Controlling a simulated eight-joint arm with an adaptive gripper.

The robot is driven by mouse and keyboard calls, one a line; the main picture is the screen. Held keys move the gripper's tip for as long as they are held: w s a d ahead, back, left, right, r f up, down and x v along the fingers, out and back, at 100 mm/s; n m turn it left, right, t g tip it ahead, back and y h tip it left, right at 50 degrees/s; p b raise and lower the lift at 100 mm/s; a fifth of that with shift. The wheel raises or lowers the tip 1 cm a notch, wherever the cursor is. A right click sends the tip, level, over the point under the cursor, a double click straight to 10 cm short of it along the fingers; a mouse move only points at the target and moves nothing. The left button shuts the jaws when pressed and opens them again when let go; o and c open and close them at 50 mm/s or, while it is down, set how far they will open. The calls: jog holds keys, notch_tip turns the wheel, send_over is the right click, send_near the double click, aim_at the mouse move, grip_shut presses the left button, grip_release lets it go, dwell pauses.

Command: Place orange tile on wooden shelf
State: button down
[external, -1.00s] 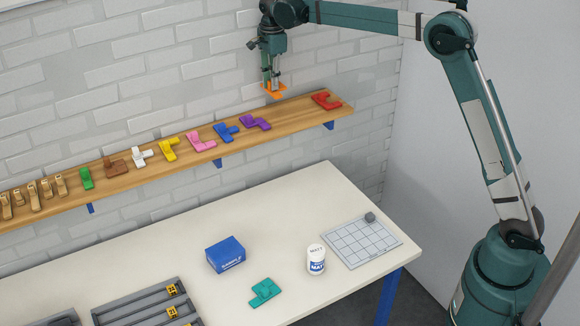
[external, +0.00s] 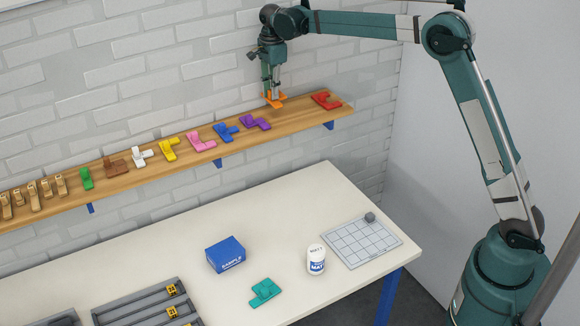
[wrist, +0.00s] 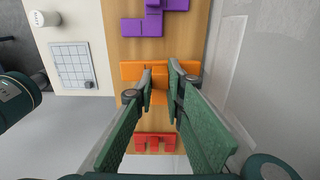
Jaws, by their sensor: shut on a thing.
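The orange tile (external: 275,100) is in my gripper (external: 272,94), low over the wooden shelf (external: 192,145), in the gap between the purple tile (external: 256,123) and the red tile (external: 326,100). In the wrist view the fingers of my gripper (wrist: 160,88) are closed around part of the orange tile (wrist: 131,71), which sticks out on both sides of them. I cannot tell whether the tile touches the shelf (wrist: 122,47).
Several other coloured tiles, such as the blue tile (external: 226,132), stand in a row along the shelf. A brick wall (external: 180,75) is close behind. Below, the white table (external: 190,293) holds a blue box (external: 225,255), a white jar (external: 316,260) and a teal tile (external: 265,292).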

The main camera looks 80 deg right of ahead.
jog(key=shift+f, duration=1.5)
jog(key=shift+f, duration=0.1)
jog(key=shift+f, duration=1.8)
jog(key=shift+f, duration=0.15)
jog(key=c, duration=2.4)
grip_release()
jog(key=shift+o, duration=0.2)
notch_tip(320, 180, up, 12)
jog(key=shift+r, duration=0.2)
